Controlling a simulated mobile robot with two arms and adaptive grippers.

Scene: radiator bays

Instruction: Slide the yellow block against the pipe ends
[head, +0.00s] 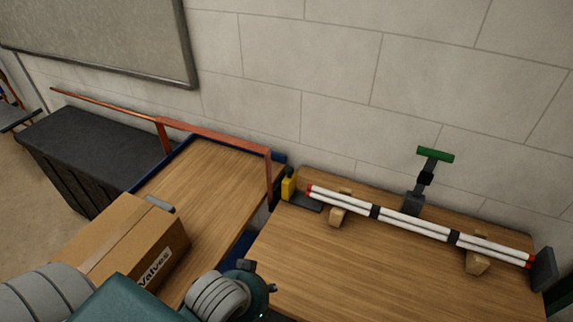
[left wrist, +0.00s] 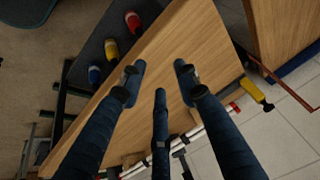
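The yellow block (head: 288,187), with a black knob on top, stands at the left end of the right-hand wooden table, beside a dark flat plate. Two white pipes (head: 410,226) with red ends (head: 309,190) lie just right of it; a small gap shows between block and ends. In the left wrist view the block (left wrist: 256,93) is at the right, near the red ends (left wrist: 233,108). My left gripper (left wrist: 158,80) is open and empty above the wood, away from the block. In the head view its wrist shows low in the middle, fingers not clear. My right gripper is not in view.
Wooden cradles (head: 339,212) carry the pipes, and a dark stop plate (head: 543,269) stands at their right end. A green-handled clamp (head: 435,155) rises behind. A cardboard box (head: 118,235) and an orange rail (head: 215,135) are left. The right table's front is clear.

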